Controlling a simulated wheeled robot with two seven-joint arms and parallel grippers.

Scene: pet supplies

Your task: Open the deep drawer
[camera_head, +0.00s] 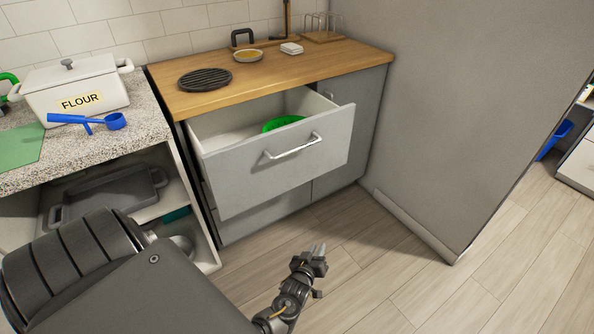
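The deep drawer (270,170) has a grey front and stands pulled out from the cabinet under the wooden counter. Its silver bar handle (293,147) is on the front, and a green bowl-like object (282,123) lies inside. My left gripper (318,252) is low in front of the drawer, over the floor and apart from the handle. Its fingers look small and close together, and I cannot tell whether they are open. My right gripper is not in view.
A flour container (75,90) and blue scoop (115,121) sit on the left worktop. A tall grey panel (450,110) stands right of the cabinet. Floor (390,275) ahead is clear.

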